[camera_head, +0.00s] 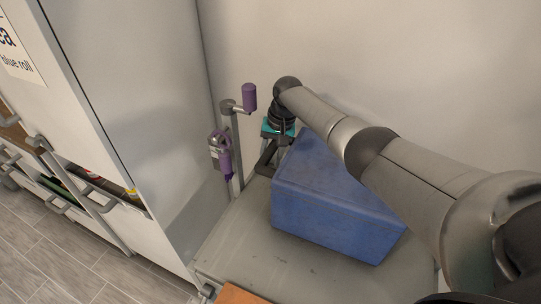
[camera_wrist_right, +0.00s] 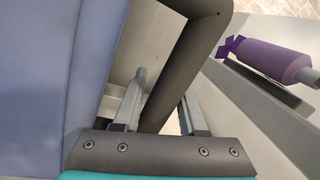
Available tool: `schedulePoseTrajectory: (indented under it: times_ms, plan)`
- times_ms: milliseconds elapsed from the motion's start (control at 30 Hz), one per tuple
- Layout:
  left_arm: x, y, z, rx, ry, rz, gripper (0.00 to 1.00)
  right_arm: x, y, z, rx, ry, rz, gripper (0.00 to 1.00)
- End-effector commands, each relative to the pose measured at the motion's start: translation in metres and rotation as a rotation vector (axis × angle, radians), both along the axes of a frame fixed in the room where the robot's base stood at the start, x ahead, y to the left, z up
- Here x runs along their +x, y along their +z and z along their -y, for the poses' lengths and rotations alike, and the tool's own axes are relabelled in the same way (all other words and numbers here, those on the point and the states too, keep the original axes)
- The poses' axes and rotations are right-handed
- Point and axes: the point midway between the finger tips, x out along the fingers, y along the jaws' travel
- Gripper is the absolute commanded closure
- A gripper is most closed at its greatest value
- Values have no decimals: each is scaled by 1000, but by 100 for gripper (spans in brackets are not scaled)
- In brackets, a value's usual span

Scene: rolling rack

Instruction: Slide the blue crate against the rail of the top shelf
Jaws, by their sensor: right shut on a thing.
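The blue crate (camera_head: 325,208) sits on the grey top shelf (camera_head: 240,255) of the rack. Its side fills the left of the right wrist view (camera_wrist_right: 35,85). My right gripper (camera_head: 269,153) is at the crate's far left corner, beside the crate, pointing down. In the right wrist view, its two fingers (camera_wrist_right: 164,100) lie on either side of a dark rail (camera_wrist_right: 192,55), shut on it. The rail also shows as a dark bar by the gripper in the head view (camera_head: 265,160). My arm covers the crate's right and far parts. My left gripper is out of view.
A post with a purple-ended handle (camera_head: 249,97) and a purple object (camera_head: 222,158) stands left of the gripper. A tall white cabinet (camera_head: 125,90) is at the left, a pale wall (camera_head: 400,60) behind. The shelf's front left is bare.

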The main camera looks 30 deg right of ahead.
Motion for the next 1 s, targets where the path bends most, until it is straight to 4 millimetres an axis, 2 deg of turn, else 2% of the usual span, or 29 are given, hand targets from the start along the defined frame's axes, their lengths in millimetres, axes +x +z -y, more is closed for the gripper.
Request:
schedulePoseTrajectory:
  times_ms: [167,200,500,767,867,1000]
  plan:
    - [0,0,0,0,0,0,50,1,1,-1,0,8,3,100]
    - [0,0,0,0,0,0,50,1,1,-1,0,9,3,56]
    - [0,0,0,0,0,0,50,1,1,-1,1,4,3,24]
    - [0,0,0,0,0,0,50,0,-3,-2,8,2,5,24]
    - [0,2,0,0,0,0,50,0,2,-1,5,2,5,24]
    - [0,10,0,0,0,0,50,-1,22,4,2,0,6,24]
